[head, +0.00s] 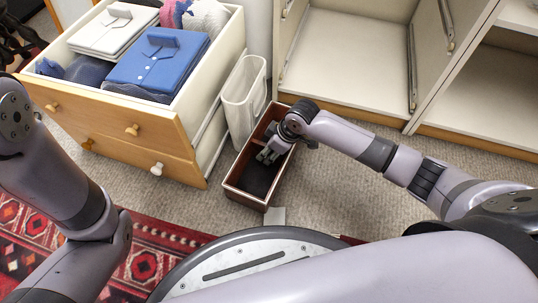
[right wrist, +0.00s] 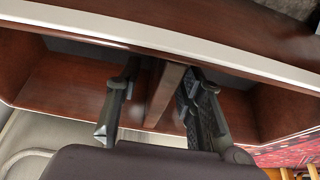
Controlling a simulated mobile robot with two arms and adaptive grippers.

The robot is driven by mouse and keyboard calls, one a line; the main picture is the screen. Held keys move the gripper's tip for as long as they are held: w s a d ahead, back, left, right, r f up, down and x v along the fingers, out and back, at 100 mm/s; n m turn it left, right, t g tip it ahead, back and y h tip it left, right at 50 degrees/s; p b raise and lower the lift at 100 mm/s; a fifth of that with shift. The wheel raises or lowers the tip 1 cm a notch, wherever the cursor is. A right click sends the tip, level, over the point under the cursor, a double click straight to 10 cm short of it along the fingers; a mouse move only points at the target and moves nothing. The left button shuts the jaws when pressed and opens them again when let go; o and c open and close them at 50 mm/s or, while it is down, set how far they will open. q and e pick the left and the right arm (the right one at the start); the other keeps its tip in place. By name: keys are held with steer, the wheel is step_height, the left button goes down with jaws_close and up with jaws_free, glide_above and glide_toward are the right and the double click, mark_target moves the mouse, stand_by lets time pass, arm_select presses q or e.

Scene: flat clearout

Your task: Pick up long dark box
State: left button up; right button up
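The long dark box (head: 241,187) is a brown, open-topped wooden box with a pale rim, standing on the carpet in the middle of the head view. My right gripper (head: 268,156) reaches down into it from above. In the right wrist view, my right gripper (right wrist: 160,80) has its two fingers apart, one on each side of the box's inner divider (right wrist: 168,95). The right-hand finger is close to the divider; a gap shows on the left. Whether either touches it is unclear. My left arm is at the left; its gripper is out of view.
A white bin (head: 244,97) stands just behind the box. An open drawer with folded shirts (head: 158,62) is at the left, above a wooden drawer front (head: 120,125). An empty open cabinet (head: 345,55) is behind right. A red patterned rug (head: 150,262) lies in front left.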

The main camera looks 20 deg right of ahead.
steer(key=shift+f, duration=0.2)
stand_by(0.3)
steer(key=shift+c, duration=0.5)
jaws_close()
stand_by(0.4)
steer(key=shift+r, duration=0.15)
